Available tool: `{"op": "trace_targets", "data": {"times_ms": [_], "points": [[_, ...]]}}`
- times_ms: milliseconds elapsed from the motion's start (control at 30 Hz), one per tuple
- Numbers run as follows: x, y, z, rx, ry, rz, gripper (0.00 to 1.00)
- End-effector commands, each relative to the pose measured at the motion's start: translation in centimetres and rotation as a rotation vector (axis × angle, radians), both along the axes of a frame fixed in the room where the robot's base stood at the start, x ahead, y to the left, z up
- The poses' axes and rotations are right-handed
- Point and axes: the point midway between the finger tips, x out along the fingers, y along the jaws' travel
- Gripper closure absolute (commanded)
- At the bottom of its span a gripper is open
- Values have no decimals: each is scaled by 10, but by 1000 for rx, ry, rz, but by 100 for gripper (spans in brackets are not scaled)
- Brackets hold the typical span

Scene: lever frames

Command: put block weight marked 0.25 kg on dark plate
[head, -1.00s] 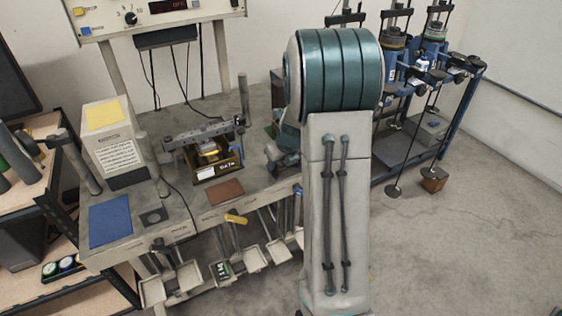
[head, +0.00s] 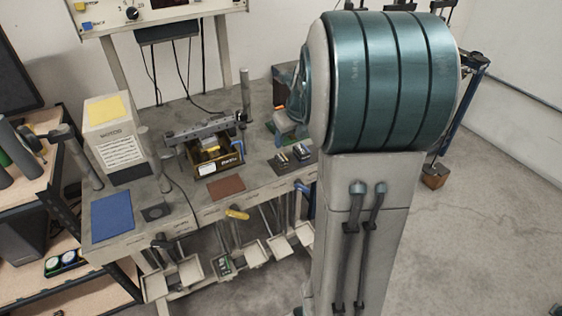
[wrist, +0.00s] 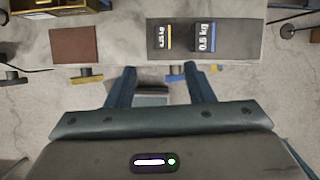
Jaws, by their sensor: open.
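The block weight marked 0.25 kg (wrist: 165,37) is dark with a yellow-orange stripe; its small label is only partly legible. It lies on a dark plate (wrist: 237,52) on the bench, left of another dark block marked 0.5 kg (wrist: 204,37) with a blue stripe. In the head view the two blocks show on the bench, the left one (head: 282,159) beside the other (head: 302,152). My gripper (wrist: 160,80) is open and empty, its fingers below the blocks in the wrist picture and apart from them. The head view does not clearly show my gripper; my arm covers that area.
A red-brown mat (head: 226,187) and a box of items (head: 218,160) lie left of the blocks. A blue mat (head: 112,218) and a small dark square (head: 155,212) are further left. Small trays (head: 251,252) and handles hang along the bench front. Open floor lies right.

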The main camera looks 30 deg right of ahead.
Motion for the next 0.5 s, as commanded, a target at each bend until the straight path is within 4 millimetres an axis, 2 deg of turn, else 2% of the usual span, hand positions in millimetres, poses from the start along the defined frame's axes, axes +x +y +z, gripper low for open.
{"op": "trace_targets", "data": {"times_ms": [167, 500], "points": [[-21, 31, 14, -115, -4, 341, 52], [-87, 96, 32, -452, -20, 1284, 52]]}}
